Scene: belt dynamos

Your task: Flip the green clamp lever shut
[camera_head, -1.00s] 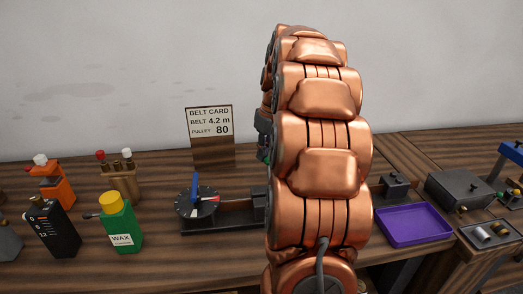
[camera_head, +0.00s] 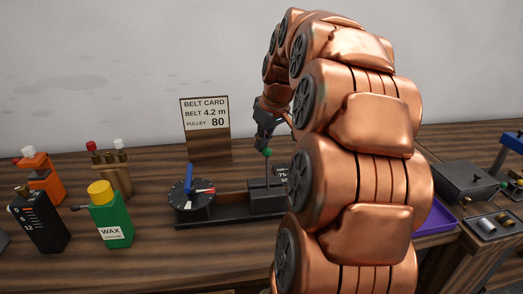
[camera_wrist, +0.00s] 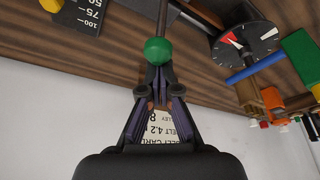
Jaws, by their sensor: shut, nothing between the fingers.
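The green clamp lever (camera_head: 267,153) is a thin dark rod with a green ball on top. It stands about upright on the right part of a long black fixture (camera_head: 235,209). My gripper (camera_head: 263,143) points down beside the ball, very close to it. In the wrist view the green ball (camera_wrist: 158,51) sits just beyond the tips of my gripper (camera_wrist: 158,74). The fingers are shut with nothing held. I cannot tell whether they touch the ball. My arm hides the fixture's right end.
A dial with a blue handle (camera_head: 189,172) is at the fixture's left. A belt card (camera_head: 206,115) stands behind. A green wax bottle (camera_head: 112,222) and other containers are on the left. A purple tray (camera_head: 437,219) is partly hidden by my arm at right.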

